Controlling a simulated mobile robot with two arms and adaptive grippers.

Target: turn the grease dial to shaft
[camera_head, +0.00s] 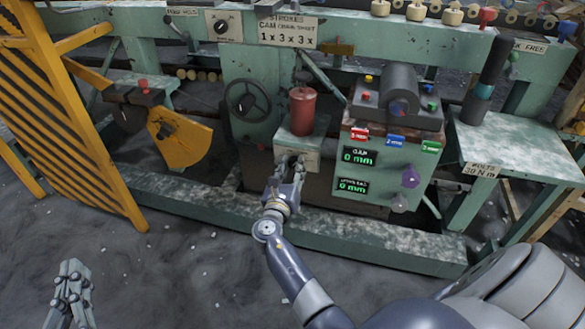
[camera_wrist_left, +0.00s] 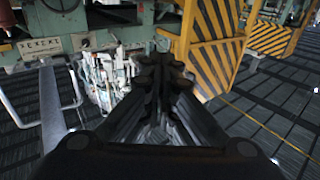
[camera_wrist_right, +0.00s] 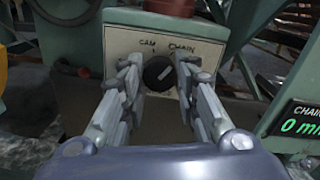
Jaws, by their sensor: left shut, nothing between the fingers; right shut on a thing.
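The grease dial (camera_wrist_right: 158,74) is a small round black knob on a pale plate (camera_wrist_right: 125,42), in the right wrist view. The plate reads CAM at upper left and CHAIN at upper right; no SHAFT label is visible to me. A pale mark on the knob appears to slant up and right, towards CHAIN. My right gripper (camera_wrist_right: 158,68) is shut on the dial, fingers on both sides. In the head view my right gripper (camera_head: 290,162) hides most of the dial, below the red pot (camera_head: 302,112). My left gripper (camera_head: 72,268) is shut and empty, above the floor.
Right of the dial stands a green box (camera_head: 385,160) with two 0 mm displays, coloured tabs and a purple knob. A green beam (camera_head: 380,240) runs low in front. A yellow striped guard (camera_head: 75,110) stands at left. Another dial plate (camera_head: 223,26) sits at the top.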

